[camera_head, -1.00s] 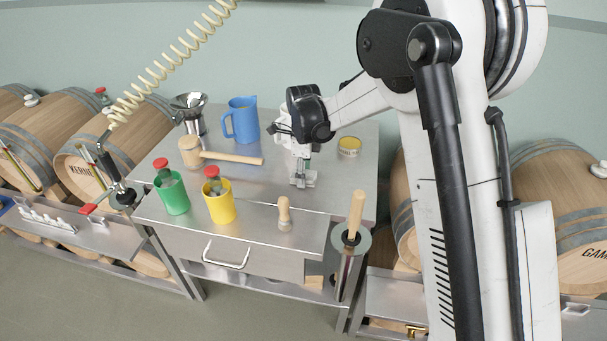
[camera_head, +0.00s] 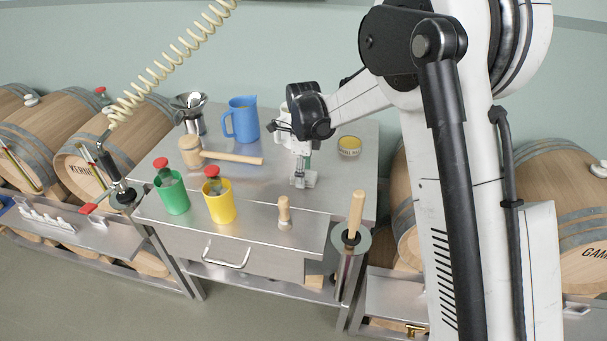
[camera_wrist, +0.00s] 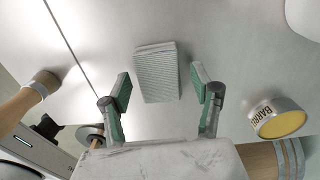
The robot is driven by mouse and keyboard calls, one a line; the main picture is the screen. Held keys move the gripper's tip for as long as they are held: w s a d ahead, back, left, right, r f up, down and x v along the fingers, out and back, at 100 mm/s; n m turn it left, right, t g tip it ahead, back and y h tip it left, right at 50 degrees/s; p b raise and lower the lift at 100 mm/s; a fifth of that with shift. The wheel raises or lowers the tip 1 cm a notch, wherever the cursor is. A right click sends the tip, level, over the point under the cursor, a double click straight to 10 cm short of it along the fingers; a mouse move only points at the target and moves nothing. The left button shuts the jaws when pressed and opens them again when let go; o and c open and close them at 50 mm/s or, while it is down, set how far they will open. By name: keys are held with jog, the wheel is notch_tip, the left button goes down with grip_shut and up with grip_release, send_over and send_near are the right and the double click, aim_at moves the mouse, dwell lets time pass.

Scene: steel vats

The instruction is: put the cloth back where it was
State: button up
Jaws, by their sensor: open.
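A folded, pale grey, ribbed cloth (camera_wrist: 156,72) lies flat on the steel table top in the wrist view. My gripper (camera_wrist: 160,82) is open and empty, with one green-padded finger on each side of the cloth's near part. I cannot tell how high the fingertips are above the table. In the head view my gripper (camera_head: 304,178) points down over the middle right of the table. There I cannot make out the cloth apart from the gripper.
A yellow-topped tin (camera_head: 349,146) stands right of my gripper. A wooden peg (camera_head: 284,212) and a steel holder with a wooden handle (camera_head: 356,215) are near the front edge.

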notch_tip(320, 180, up, 11)
jog(key=shift+r, duration=0.2)
jog(key=s+d+r+n+t, duration=0.4)
jog(key=s+d+r+n, duration=0.65)
jog(key=s+d, duration=0.4)
jog(key=s+d+f+n+t, duration=0.1)
jog(key=s+d+f+n, duration=0.1)
jog(key=s+n, duration=0.3)
jog(key=s+d+f+n+t, duration=0.2)
jog(key=s+n, duration=0.3)
jog(key=s, duration=0.8)
jog(key=shift+s+d+t, duration=0.25)
jog(key=shift+d+t, duration=0.05)
jog(key=shift+d, duration=0.5)
jog(key=shift+f+b, duration=0.2)
jog(key=shift+b, duration=0.1)
